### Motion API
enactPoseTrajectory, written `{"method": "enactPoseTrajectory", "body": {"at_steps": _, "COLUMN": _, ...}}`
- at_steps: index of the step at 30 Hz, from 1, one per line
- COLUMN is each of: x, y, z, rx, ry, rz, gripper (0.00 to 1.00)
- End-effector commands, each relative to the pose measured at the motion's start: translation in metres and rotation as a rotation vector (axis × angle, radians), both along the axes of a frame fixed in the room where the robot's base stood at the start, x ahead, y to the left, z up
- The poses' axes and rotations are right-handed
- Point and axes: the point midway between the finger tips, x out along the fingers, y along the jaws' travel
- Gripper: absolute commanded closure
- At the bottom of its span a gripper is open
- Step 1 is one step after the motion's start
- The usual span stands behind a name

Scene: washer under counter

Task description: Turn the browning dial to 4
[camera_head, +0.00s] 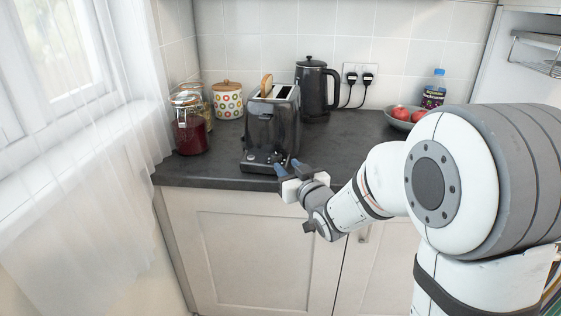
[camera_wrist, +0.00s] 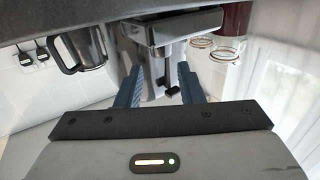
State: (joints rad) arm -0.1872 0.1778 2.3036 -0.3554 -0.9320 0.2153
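The black toaster (camera_head: 272,128) stands on the counter near its front edge, with a slice of bread (camera_head: 266,85) sticking up from one slot. Its low front panel has small controls, too small in the head view to read the browning dial's setting. My gripper (camera_head: 288,167) is at the right part of the toaster's front, close to the panel. In the wrist view my gripper (camera_wrist: 162,86) is open, its two blue fingers apart with the toaster (camera_wrist: 165,28) beyond them. A dark lever-like part shows between the fingers. I cannot tell whether the fingers touch anything.
A black kettle (camera_head: 314,90) stands behind the toaster at right. Jars (camera_head: 189,128) and a dotted canister (camera_head: 227,101) stand at left. A bowl of red fruit (camera_head: 399,121) and a bottle (camera_head: 434,92) are at right. The counter between toaster and bowl is clear.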

Motion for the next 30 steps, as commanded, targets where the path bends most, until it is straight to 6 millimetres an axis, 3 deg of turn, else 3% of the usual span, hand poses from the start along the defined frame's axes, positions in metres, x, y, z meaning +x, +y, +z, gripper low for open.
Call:
{"method": "enactPoseTrajectory", "body": {"at_steps": 15, "x": 0.061, "y": 0.034, "z": 0.001, "rx": 0.005, "ry": -0.009, "rz": 0.007, "gripper": 0.66}}
{"method": "enactPoseTrajectory", "body": {"at_steps": 26, "x": 0.068, "y": 0.038, "z": 0.001, "rx": 0.004, "ry": -0.008, "rz": 0.006, "gripper": 0.66}}
{"method": "enactPoseTrajectory", "body": {"at_steps": 30, "x": 0.068, "y": 0.038, "z": 0.001, "rx": 0.004, "ry": -0.008, "rz": 0.006, "gripper": 0.75}}
